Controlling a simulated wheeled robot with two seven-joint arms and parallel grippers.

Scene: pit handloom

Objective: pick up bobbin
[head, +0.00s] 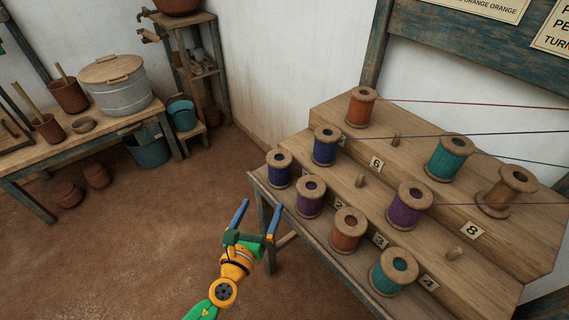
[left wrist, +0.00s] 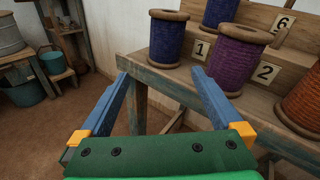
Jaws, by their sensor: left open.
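Several thread-wound wooden bobbins stand upright on a stepped wooden rack. Along its front step are a blue bobbin (head: 279,170), a purple bobbin (head: 310,198), an orange bobbin (head: 347,232) and a teal bobbin (head: 391,273). My left gripper (head: 261,205) is open and empty, in front of the rack's left end and apart from the bobbins. In the left wrist view its spread blue fingers (left wrist: 161,75) point toward the rack edge. There the blue bobbin (left wrist: 166,42) stands by label 1 and the purple bobbin (left wrist: 234,60) by label 2. My right gripper is not in view.
Higher on the rack (head: 460,283) stand more bobbins and bare pegs (head: 360,181); threads run off to the right. A side table (head: 75,147) with a lidded metal pot (head: 121,92) stands at the left. The floor between is clear.

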